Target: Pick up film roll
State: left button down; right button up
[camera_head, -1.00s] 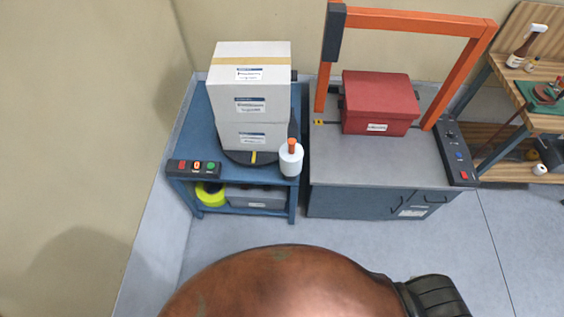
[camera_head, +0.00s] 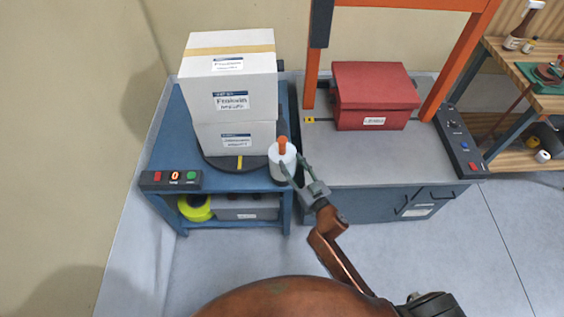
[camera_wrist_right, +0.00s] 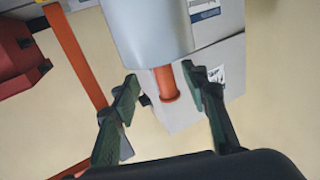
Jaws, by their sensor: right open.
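The film roll (camera_head: 281,167) is a white cylinder with an orange handle on top, upright at the front right corner of the blue table. My right gripper (camera_head: 293,171) is open at the roll's right side in the head view, its fingertips overlapping the roll's edge. In the right wrist view the roll's white body (camera_wrist_right: 148,30) is at the top and its orange handle (camera_wrist_right: 167,84) points down between the open green fingers (camera_wrist_right: 160,76). Whether the fingers touch the roll cannot be told. My left gripper is not in view.
Two stacked white boxes (camera_head: 228,95) stand on the blue table (camera_head: 178,140) just left of the roll. A button panel (camera_head: 171,180) is at its front left. A grey machine (camera_head: 365,155) with an orange frame (camera_head: 453,75) and red box (camera_head: 375,97) stands to the right.

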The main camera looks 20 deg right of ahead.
aim_at(284, 152)
jog(key=w, duration=0.3)
jog(key=shift+a, duration=0.35)
jog(key=w, duration=0.1)
jog(key=w+b, duration=0.1)
jog(key=w, duration=0.1)
jog(key=shift+w+a+r, duration=0.15)
jog(key=shift+a+r, duration=0.1)
jog(key=shift+a, duration=0.15)
jog(key=shift+w, duration=0.25)
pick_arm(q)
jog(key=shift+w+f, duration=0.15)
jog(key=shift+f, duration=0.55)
pick_arm(e)
grip_shut()
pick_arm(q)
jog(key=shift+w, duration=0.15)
pick_arm(e)
jog(key=shift+r, duration=0.15)
